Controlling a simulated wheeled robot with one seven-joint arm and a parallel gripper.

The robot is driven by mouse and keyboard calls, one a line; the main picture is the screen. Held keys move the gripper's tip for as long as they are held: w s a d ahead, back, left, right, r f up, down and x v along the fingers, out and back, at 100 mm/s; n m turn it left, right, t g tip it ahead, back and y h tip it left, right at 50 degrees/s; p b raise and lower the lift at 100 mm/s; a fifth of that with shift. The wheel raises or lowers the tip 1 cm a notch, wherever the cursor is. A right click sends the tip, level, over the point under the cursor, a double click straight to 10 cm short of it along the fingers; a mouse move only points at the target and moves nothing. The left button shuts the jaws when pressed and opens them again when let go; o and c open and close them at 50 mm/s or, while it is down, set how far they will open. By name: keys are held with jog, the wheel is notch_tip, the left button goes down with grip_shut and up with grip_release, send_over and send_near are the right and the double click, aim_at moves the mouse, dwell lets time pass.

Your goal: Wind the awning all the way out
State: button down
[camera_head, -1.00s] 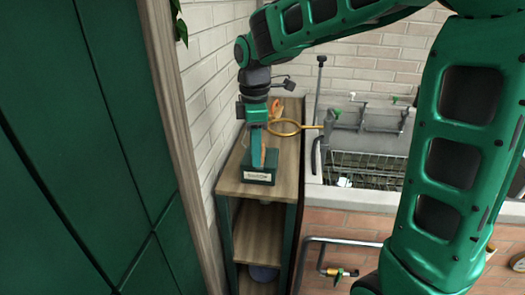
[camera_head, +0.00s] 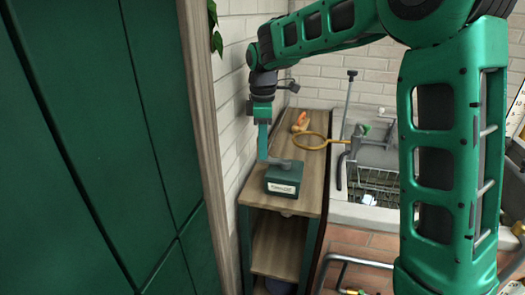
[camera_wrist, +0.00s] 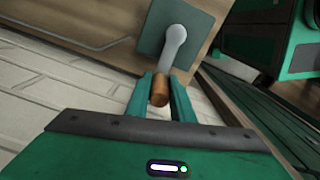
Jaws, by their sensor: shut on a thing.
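A small dark green box (camera_head: 284,180) with a white label stands on the wooden shelf top. A grey crank arm (camera_head: 279,163) lies across its top and also shows in the wrist view (camera_wrist: 174,50). At the arm's end is a wooden-brown knob (camera_wrist: 160,92). My gripper (camera_head: 263,157) is at the left of the box, pointing down. In the wrist view its two green fingers (camera_wrist: 160,93) are shut on the knob, one on each side. The fingers hide the knob in the head view. The awning is not in view.
The shelf top (camera_head: 312,170) also bears an orange object (camera_head: 300,121) and a brass-coloured ring (camera_head: 309,148) behind the box. A white brick wall (camera_head: 233,120) runs close on the left. A tall green panel (camera_head: 90,150) fills the far left. A sink with a wire basket (camera_head: 375,188) is at the right.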

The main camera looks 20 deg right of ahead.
jog(key=d, duration=1.3)
jog(key=s+a, duration=0.9)
jog(key=s, duration=0.1)
jog(key=c, duration=1.5)
grip_release()
jog(key=shift+s, duration=0.1)
jog(key=shift+o, duration=0.2)
